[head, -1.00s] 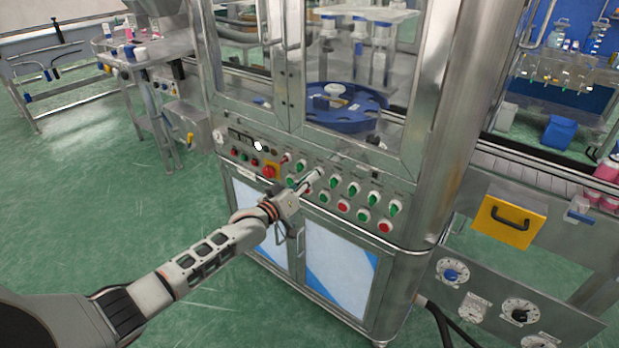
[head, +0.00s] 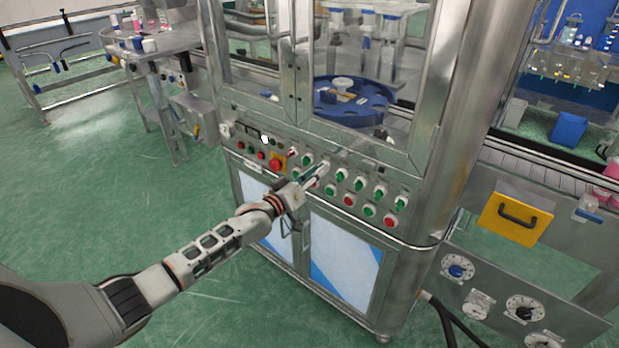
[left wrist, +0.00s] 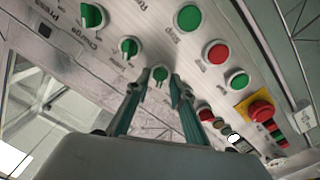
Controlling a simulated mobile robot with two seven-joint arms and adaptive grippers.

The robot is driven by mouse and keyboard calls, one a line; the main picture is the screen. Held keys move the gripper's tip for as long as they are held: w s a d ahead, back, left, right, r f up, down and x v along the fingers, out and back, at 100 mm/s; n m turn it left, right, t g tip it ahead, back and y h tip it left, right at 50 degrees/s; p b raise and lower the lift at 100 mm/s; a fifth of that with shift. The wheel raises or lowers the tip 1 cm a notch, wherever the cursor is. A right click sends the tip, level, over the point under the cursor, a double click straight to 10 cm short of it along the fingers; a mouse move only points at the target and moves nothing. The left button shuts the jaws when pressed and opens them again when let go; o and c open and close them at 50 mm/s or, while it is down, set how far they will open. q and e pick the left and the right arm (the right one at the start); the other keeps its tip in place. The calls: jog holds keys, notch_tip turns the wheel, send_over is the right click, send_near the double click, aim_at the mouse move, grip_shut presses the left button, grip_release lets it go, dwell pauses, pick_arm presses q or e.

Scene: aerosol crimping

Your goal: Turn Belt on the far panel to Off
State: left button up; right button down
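The control panel (head: 345,188) on the steel cabinet's front carries a row of green rotary knobs above red and green buttons. My left gripper (head: 318,174) reaches it from the left, near the left end of that knob row. In the left wrist view my left gripper (left wrist: 156,91) has its two fingers apart, with a green knob (left wrist: 160,75) at the gap between the tips. A clear gap shows at each side of it. I cannot read a Belt label. My right gripper is not in view.
A red switch on a yellow plate (head: 277,163) is left of the gripper on the same panel. Glass doors (head: 370,75) rise above the panel. A lower panel with dials (head: 500,300) stands to the right. Green floor (head: 110,200) is open at left.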

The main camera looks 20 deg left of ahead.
pick_arm(q)
jog(key=v, duration=1.2)
jog(key=shift+w, duration=0.1)
jog(key=s+d+f+m+g+y, duration=0.1)
jog(key=s+d+f+m+g, duration=0.1)
jog(key=s+f, duration=0.5)
jog(key=s+d+f+m+g+y, duration=0.1)
jog(key=s+d+f+m+g, duration=0.1)
jog(key=s+f, duration=0.5)
jog(key=s+d+f+m+g+y, duration=0.1)
jog(key=s+f, duration=0.6)
jog(key=s, duration=1)
jog(key=shift+d+f+m+g, duration=0.25)
jog(key=shift+d+m+g, duration=0.45)
jog(key=shift+d, duration=0.4)
